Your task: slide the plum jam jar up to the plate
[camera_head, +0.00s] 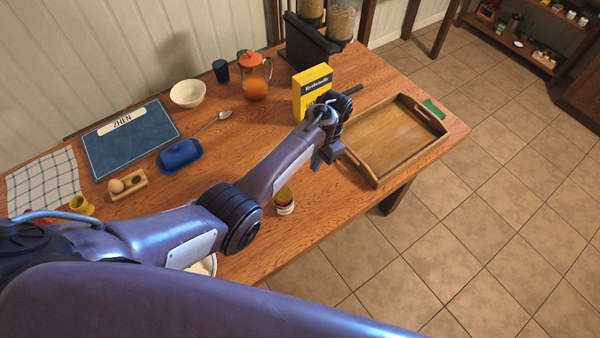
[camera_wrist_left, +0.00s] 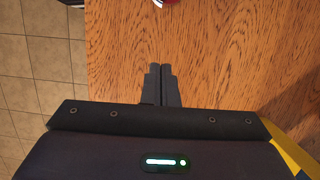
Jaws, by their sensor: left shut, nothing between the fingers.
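The jam jar (camera_head: 285,203), with a gold top and a pale label with red on it, stands near the table's front edge. My left arm hides part of it in the head view. A small red and white piece, probably this jar (camera_wrist_left: 165,2), shows at the top edge of the left wrist view. A pale rim, probably the plate (camera_head: 205,265), shows under my arm, left of the jar and nearer; most of it is hidden. My left gripper (camera_head: 317,164) is to the right of the jar, apart from it. Its fingers (camera_wrist_left: 160,68) are shut and empty.
A yellow box (camera_head: 311,88) stands behind my left wrist. A wooden tray (camera_head: 376,177) lies to its right. A blue butter dish (camera_head: 180,155), spoon (camera_head: 212,122), bowl (camera_head: 187,93) and egg holder (camera_head: 127,185) are further left. Bare wood lies between gripper and jar.

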